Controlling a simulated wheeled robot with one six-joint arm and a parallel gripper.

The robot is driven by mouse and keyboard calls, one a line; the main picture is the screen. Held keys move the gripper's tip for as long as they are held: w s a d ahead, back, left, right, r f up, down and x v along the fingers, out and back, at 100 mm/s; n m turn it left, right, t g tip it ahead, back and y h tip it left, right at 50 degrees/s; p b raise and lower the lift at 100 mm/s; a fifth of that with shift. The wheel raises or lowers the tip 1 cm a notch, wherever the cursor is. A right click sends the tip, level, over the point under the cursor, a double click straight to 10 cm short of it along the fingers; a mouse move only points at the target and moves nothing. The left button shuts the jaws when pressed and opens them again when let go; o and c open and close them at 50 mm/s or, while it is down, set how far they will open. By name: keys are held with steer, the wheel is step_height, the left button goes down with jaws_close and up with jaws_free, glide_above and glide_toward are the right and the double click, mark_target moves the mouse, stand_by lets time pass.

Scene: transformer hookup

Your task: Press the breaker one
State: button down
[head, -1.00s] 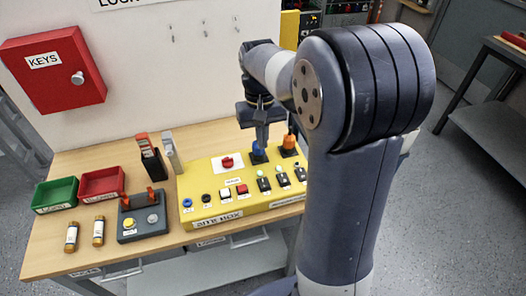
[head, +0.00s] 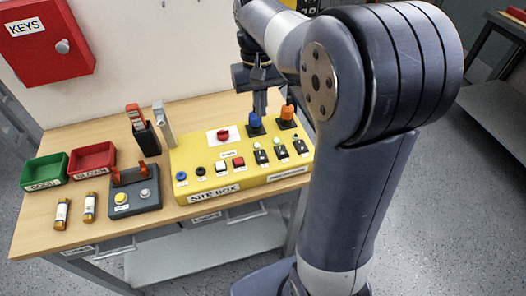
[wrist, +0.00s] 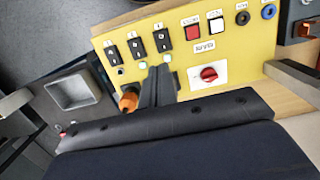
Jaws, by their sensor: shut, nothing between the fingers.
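The yellow site box (head: 250,182) lies on the wooden table. Three black breaker switches stand in a row on its right part: the left one (head: 260,157), beside the red button, the middle one (head: 280,152) and the right one (head: 300,147). They also show in the wrist view, where the one nearest the red button (wrist: 162,40) is on the right of the row; I cannot read their numbers surely. My gripper (head: 261,108) is shut and empty, pointing down above the back of the box by the blue plug. In the wrist view its fingertips (wrist: 157,72) show near two green lamps, apart from the switches.
A blue plug (head: 255,122) and an orange plug (head: 287,114) stand up at the back of the box. A red rotary knob (head: 223,133), a white button (head: 221,166) and a red button (head: 238,162) sit left. Trays and a grey pendant (head: 134,205) lie further left.

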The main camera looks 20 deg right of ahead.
mark_target(264, 158)
stand_by(0.3)
steer(key=f, duration=0.4)
steer(key=s+f, duration=0.1)
steer(key=f, duration=0.8)
steer(key=shift+s+f, duration=0.35)
steer(key=shift+f, duration=0.05)
steer(key=shift+s+f, duration=0.25)
steer(key=shift+f, duration=0.15)
